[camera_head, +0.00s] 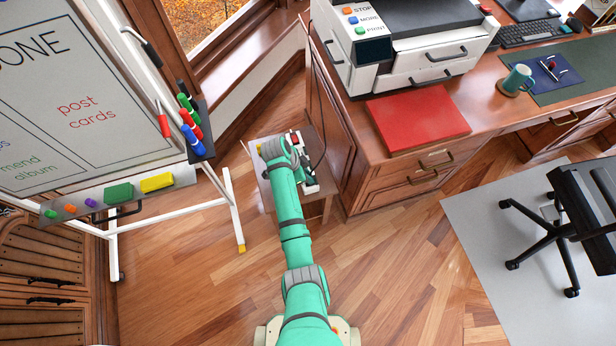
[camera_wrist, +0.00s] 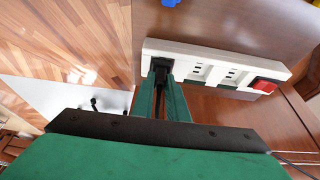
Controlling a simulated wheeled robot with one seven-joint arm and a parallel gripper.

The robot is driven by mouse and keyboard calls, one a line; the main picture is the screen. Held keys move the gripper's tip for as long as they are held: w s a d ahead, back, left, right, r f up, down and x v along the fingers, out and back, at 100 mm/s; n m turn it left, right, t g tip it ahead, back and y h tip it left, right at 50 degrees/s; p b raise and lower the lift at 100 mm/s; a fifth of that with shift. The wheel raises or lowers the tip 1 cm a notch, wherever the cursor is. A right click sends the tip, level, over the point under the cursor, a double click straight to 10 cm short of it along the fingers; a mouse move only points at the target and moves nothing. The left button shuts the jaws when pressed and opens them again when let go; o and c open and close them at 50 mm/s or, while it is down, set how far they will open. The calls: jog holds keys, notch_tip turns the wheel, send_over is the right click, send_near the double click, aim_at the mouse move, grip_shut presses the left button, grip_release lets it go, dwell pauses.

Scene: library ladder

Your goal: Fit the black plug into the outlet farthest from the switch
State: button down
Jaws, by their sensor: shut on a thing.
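In the wrist view, a white power strip (camera_wrist: 212,60) has a red switch (camera_wrist: 264,85) at its right end and a row of outlets. The black plug (camera_wrist: 160,64) is at the leftmost outlet, the one farthest from the switch. It covers that outlet, and I cannot tell how deep it sits. My gripper (camera_wrist: 162,88) is shut on the plug, with a green finger on each side. Two outlets to the right are bare. In the head view, the strip (camera_head: 309,188) lies on a small side table (camera_head: 268,192), partly hidden by my arm; the fingertips are hidden there.
The wooden desk (camera_head: 350,185) stands right of the side table, with a printer (camera_head: 425,60) and a red folder (camera_head: 415,120) on top. A black cord (camera_head: 322,130) hangs down the desk's side. A whiteboard stand (camera_head: 232,205) is at left. Floor around my arm is clear.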

jog(key=shift+f, duration=0.5)
jog(key=c, duration=1.7)
grip_release()
jog(key=shift+f, duration=0.1)
jog(key=shift+c, duration=0.2)
jog(key=shift+d, duration=0.1)
